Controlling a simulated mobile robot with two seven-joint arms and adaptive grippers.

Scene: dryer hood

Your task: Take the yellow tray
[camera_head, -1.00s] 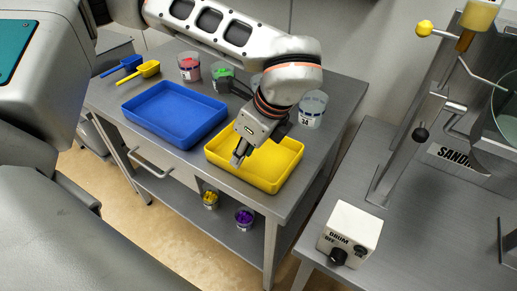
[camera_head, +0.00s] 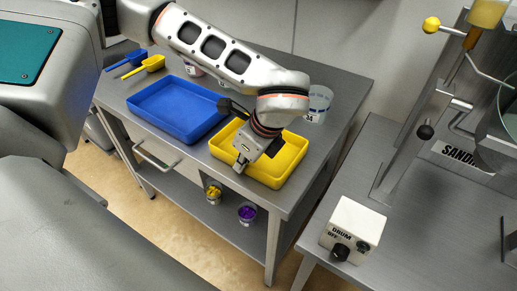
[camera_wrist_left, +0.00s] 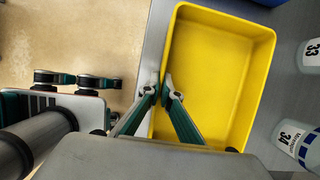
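The yellow tray (camera_head: 291,166) lies flat and empty on the steel table at the right of the blue tray. It fills much of the left wrist view (camera_wrist_left: 217,70). My left gripper (camera_head: 240,167) points down at the tray's front wall. In the left wrist view the two fingertips (camera_wrist_left: 161,90) stand close together on either side of that wall, one outside and one inside, with a narrow gap between them. I see no clear grip on the rim. My right gripper is not in view.
The blue tray (camera_head: 175,110) stands close at the left of the yellow one. Blue (camera_head: 126,60) and yellow (camera_head: 148,66) scoops lie behind it. A labelled cup (camera_head: 318,103) stands behind the yellow tray. A drum control box (camera_head: 353,228) sits on the right-hand bench.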

